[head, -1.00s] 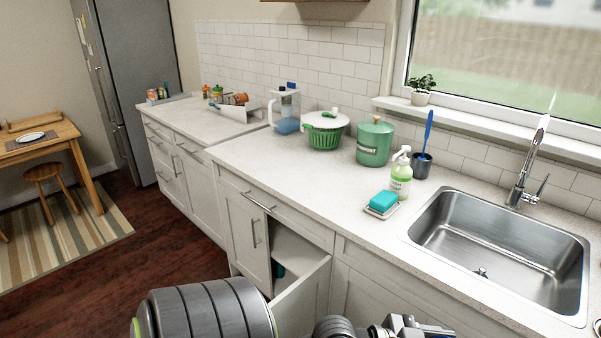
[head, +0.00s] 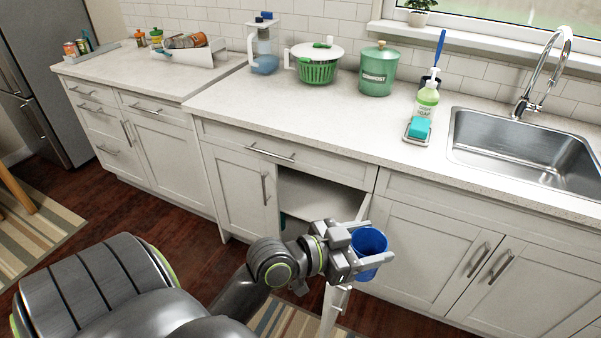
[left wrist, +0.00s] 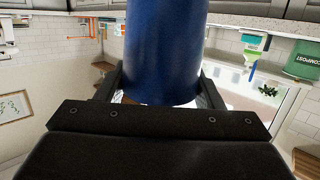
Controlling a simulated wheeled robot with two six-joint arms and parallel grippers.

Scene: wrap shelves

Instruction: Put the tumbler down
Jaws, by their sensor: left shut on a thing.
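The blue tumbler (head: 371,252) is held in my left gripper (head: 368,260), in front of the cabinets and below the counter's front edge. The gripper is shut on it, one finger on each side. In the left wrist view the tumbler (left wrist: 165,50) fills the middle between the two fingers (left wrist: 160,88). In the head view its open rim shows at the top. The counter (head: 300,118) lies behind and above it. My right gripper is not in view.
A cabinet door (head: 333,308) stands open beside my left gripper, with the cabinet inside (head: 315,195) showing. A soap bottle (head: 427,98), teal sponge (head: 419,128), compost bin (head: 378,72), salad spinner (head: 316,65) and pitcher (head: 264,50) stand on the counter. The counter's front stretch is clear.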

